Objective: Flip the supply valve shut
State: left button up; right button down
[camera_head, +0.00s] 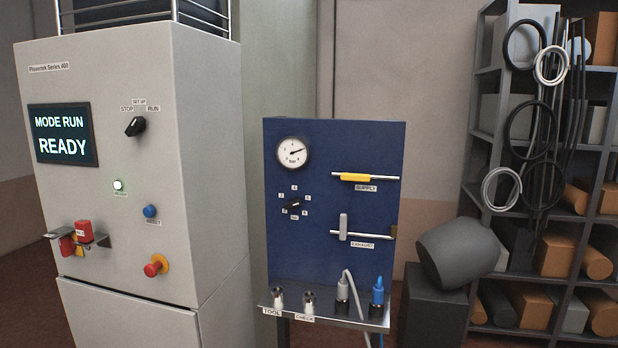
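The supply valve (355,177) has a yellow handle on a horizontal silver pipe, near the upper right of the blue panel (330,252). Its handle lies along the pipe, above the SUPPLY label (366,188). Below it, the exhaust valve (343,227) has a grey handle standing across its pipe. A round pressure gauge (293,152) sits at the panel's upper left, with its needle pointing to the right. Neither of my grippers is in the picture.
A grey cabinet (130,190) with a screen reading MODE RUN READY stands left. The panel's lower shelf (330,309) holds several fittings, one with a grey hose. A grey drum (458,253) and a loaded rack (484,110) stand right.

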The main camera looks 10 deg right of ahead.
aim_at(345, 176)
jog(key=i+l+u, duration=0.1)
jog(key=i, duration=0.35)
jog(key=i+l+u, duration=0.15)
jog(key=i, duration=0.3)
jog(key=i+l+u, duration=0.1)
jog(key=i, duration=0.3)
